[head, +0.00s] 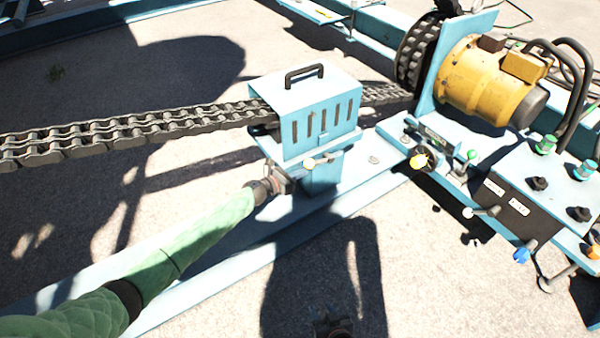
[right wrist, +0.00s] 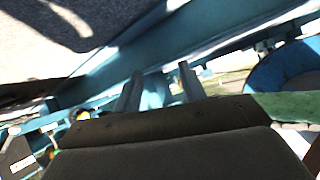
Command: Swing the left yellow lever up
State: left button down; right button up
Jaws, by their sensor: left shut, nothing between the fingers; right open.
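My left gripper (head: 284,181) is just below and left of the knob, close to the front of the box. It is shut and empty; I cannot tell whether it touches the lever. My right gripper (head: 333,326) is low at the bottom edge of the head view, dark in shadow and well away from the lever. In the right wrist view its two fingers (right wrist: 158,88) stand apart with nothing held between them.
A heavy chain (head: 130,131) runs from the left into the box. A yellow motor (head: 480,80) stands at the upper right. Blue frame rails cross the concrete floor.

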aim_at(308, 162)
jog(key=s+f+g+p, duration=0.1)
jog(key=s+f+g, duration=0.2)
jog(key=s+f, duration=0.4)
pick_arm(q)
jog(key=r+p, duration=0.1)
jog(key=p, duration=0.2)
jog(key=r+g+y+p, duration=0.1)
jog(key=p, duration=0.2)
jog(key=r+p, duration=0.2)
jog(key=p, duration=0.1)
jog(key=shift+w+d+g+y+p, duration=0.2)
jog(key=shift+d+g+y+p, duration=0.1)
jog(key=shift+y+p, duration=0.1)
jog(key=shift+w+d+r+p, duration=0.1)
jog(key=shift+d+r+p, duration=0.05)
jog(key=shift+r+p, duration=0.25)
jog(key=shift+r, duration=0.1)
pick_arm(e)
notch_tip(308, 162, up, 24)
jog(key=w+g, duration=0.1)
jog(key=g, duration=0.1)
jog(key=shift+w+d, duration=0.2)
jog(key=shift+d, duration=0.15)
jog(key=shift+w+r, duration=0.1)
jog(key=shift+r, duration=0.35)
jog(key=shift+f, duration=0.25)
